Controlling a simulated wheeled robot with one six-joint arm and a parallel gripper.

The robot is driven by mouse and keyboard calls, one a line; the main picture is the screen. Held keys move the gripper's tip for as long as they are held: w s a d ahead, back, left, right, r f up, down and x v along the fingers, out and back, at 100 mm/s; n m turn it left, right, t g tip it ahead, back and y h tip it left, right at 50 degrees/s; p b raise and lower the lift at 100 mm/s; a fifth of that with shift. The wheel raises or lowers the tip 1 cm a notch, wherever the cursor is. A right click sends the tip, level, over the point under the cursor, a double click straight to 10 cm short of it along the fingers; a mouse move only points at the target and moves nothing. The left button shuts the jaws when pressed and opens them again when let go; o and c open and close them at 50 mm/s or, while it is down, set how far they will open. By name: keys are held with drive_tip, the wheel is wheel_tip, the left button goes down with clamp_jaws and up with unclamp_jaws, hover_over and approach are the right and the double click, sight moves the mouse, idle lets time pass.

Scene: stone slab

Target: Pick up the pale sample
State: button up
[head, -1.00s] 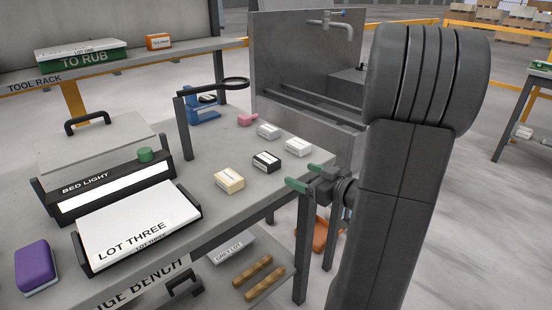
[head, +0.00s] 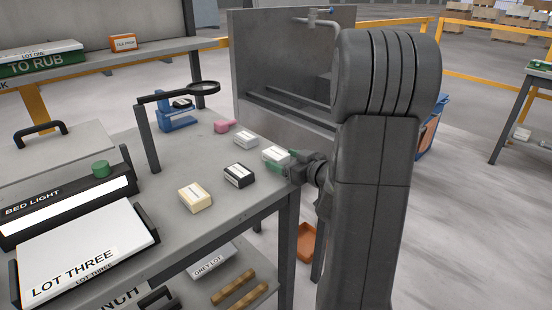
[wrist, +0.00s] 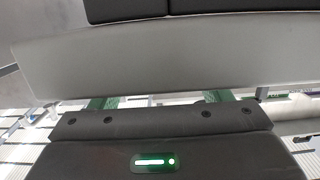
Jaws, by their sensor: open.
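Several small blocks lie on the grey bench top in the head view. The cream block (head: 195,198) is nearest. A dark-sided block with a white top (head: 239,175), a pale white block (head: 276,154) and another white block (head: 222,134) lie behind it. My gripper (head: 281,157) is at the bench's right edge, its green fingertips open beside the pale white block at the right. I cannot tell whether they touch it. The wrist view shows both green fingers (wrist: 163,101) apart, with something whitish between, mostly hidden.
A magnifier on a stand (head: 202,88), a blue holder (head: 178,118) and a pink item (head: 224,126) stand at the back of the bench. The LOT THREE tray (head: 155,236) and the bed light (head: 70,200) are at the left.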

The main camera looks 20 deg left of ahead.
sight(276, 156)
drive_tip(key=x, duration=0.4)
drive_tip(key=shift+d+r, duration=0.1)
drive_tip(key=shift+r, duration=0.05)
drive_tip(key=c, duration=1.2)
